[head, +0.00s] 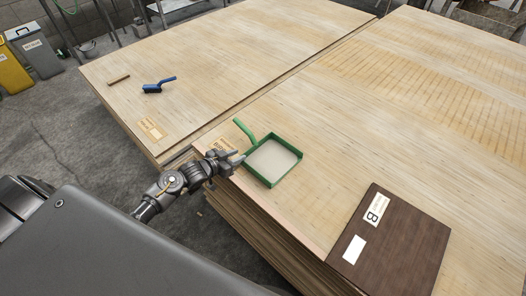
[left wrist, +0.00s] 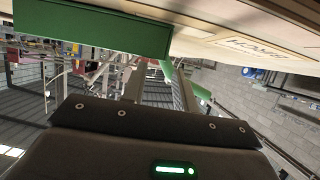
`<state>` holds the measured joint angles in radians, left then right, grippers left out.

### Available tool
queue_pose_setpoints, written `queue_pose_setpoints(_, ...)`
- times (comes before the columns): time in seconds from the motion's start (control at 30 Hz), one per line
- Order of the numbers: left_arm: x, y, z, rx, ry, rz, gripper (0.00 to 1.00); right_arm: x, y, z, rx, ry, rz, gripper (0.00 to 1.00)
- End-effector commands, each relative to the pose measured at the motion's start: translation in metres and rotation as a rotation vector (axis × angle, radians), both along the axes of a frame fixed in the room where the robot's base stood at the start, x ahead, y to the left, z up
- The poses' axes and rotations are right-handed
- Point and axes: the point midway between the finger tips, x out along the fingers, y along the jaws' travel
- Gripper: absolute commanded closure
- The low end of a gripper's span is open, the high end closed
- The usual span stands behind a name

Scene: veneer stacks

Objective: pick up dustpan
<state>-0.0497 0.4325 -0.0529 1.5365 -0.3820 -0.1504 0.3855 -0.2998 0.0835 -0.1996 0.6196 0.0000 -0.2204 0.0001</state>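A green dustpan (head: 298,176) with a pale inside lies near the left edge of the right-hand veneer stack. Its green handle (head: 245,131) points up and to the left. My left gripper (head: 236,160) is low beside the pan's left side, near the handle. In the left wrist view the gripper's two fingers (left wrist: 159,88) stand apart. The green handle (left wrist: 168,70) shows in the gap and again beyond the right finger; I see no grip on it. The dustpan's green wall (left wrist: 95,34) fills the upper left there. My right gripper is out of view.
A dark brown board (head: 392,240) marked B lies on the right-hand veneer stack (head: 400,110). A blue brush (head: 158,85) and a small brown strip (head: 119,79) lie on the left-hand stack (head: 230,60). A narrow gap separates the stacks. Grey and yellow bins stand at the far left.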

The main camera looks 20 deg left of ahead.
Motion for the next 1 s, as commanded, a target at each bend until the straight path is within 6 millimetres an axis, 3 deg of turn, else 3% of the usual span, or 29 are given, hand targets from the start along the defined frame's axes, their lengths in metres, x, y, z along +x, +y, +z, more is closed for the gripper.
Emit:
queue_pose_setpoints(0.3, 0.038, -0.010, -0.018, -0.001, -0.001, 0.000, 0.71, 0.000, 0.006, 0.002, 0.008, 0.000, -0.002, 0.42)
queue_pose_setpoints(0.63, 0.043, -0.012, -0.021, 0.001, 0.000, 0.000, 0.71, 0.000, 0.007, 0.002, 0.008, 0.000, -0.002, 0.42)
queue_pose_setpoints(0.87, 0.043, -0.012, -0.021, 0.000, 0.000, 0.000, 1.00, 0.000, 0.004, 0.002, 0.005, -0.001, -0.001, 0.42)
queue_pose_setpoints(1.0, 0.043, -0.012, -0.021, 0.000, 0.000, 0.000, 1.00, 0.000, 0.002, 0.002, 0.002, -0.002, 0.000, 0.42)
